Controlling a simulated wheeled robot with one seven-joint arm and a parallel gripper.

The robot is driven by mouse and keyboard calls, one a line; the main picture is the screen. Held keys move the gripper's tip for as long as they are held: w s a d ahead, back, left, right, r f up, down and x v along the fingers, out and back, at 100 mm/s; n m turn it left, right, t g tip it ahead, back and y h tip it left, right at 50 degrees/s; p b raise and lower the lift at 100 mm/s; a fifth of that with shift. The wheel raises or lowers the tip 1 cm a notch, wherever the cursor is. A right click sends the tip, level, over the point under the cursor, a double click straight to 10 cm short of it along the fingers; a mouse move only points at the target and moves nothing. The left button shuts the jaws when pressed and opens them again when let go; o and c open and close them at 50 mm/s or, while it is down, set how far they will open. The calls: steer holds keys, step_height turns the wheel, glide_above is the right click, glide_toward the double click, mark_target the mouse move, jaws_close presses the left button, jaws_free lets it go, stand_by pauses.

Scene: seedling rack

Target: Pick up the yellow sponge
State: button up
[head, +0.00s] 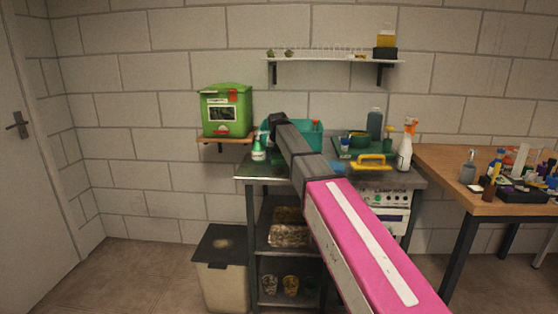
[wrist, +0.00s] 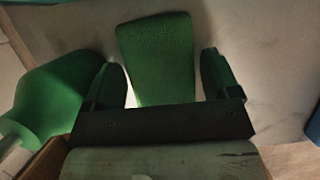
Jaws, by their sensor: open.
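My gripper (wrist: 162,72) is open in the wrist view, its two dark green fingers apart. A green, rough-textured block (wrist: 157,45) lies between and beyond the fingertips on a pale grey surface (wrist: 265,60). It may be the green face of the sponge; no yellow shows on it, so I cannot tell. Gaps show on both sides of the block. In the head view my arm reaches over the left part of the bench (head: 262,177), and its end hides what lies beneath. A yellow handled tool (head: 371,161) lies farther right on the bench.
A green spray bottle (wrist: 55,95) stands close to the left finger; it also shows in the head view (head: 258,150). A teal bin (head: 312,135) stands behind my arm. A white spray bottle (head: 406,146) is at the right. A blue thing (wrist: 314,122) edges the wrist view.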

steer(key=shift+f, duration=0.2)
stand_by(0.4)
steer(key=c, duration=0.7)
steer(key=shift+c, duration=0.3)
steer(key=shift+r, duration=0.25)
